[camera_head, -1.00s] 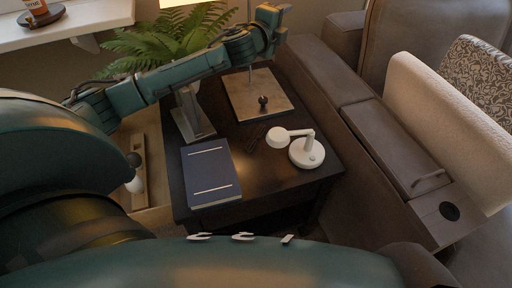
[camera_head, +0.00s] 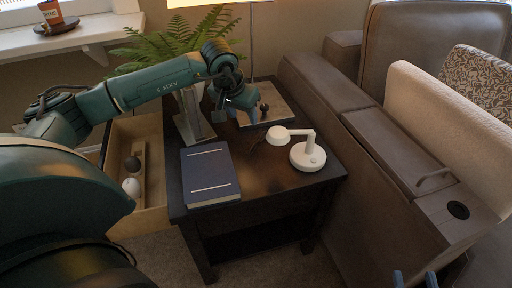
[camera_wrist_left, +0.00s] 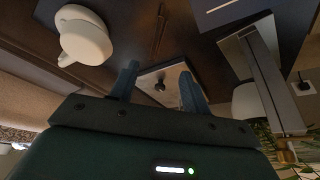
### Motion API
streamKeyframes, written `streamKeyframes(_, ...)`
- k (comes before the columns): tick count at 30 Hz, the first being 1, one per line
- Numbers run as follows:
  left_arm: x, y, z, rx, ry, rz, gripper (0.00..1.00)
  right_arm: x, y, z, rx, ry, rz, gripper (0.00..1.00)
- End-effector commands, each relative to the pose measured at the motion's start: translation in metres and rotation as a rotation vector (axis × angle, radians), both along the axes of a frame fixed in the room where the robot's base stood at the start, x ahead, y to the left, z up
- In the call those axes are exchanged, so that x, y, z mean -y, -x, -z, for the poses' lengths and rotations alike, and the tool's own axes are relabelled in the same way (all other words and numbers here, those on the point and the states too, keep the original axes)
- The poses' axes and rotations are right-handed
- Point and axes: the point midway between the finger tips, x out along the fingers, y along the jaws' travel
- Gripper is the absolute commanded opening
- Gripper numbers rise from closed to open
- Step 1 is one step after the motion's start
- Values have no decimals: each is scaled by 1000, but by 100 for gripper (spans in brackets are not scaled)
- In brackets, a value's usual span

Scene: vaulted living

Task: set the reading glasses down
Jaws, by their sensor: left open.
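A thin dark item (camera_head: 258,139), which looks like the folded reading glasses, lies on the dark side table (camera_head: 270,183) between the blue book and the white lamp. It also shows as thin dark lines in the left wrist view (camera_wrist_left: 160,28). It is hard to make out against the dark top. My left gripper (camera_head: 243,106) is above the table's far part, near the square board. In the left wrist view its fingers (camera_wrist_left: 159,75) are apart with nothing between them. My right gripper (camera_head: 415,280) shows only its separated blue fingertips at the bottom edge.
A blue book (camera_head: 209,174), a small white lamp (camera_head: 308,156), a grey stand (camera_head: 194,122) and a square board with a dark knob (camera_head: 284,106) occupy the table. An open drawer (camera_head: 152,215) is at left. A brown sofa (camera_head: 385,150) stands close at right.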

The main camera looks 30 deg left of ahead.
Motion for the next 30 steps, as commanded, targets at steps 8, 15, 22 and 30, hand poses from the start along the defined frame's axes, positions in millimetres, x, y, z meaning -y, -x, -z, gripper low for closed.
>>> streamKeyframes(8, -1, -18, 50, -5, -3, 2, 47, -6, 3, 3, 93, -7, -30, 36)
streamKeyframes(15, -2, -28, 71, -3, -3, 2, 47, -9, 4, 0, 132, -18, -46, 36)
streamKeyframes(22, 3, -34, 101, -4, 0, 2, 47, -11, 3, 4, 138, -45, -51, 36)
streamKeyframes(30, 3, -43, 122, -1, -2, 1, 47, -11, 1, 1, 141, -75, -57, 36)
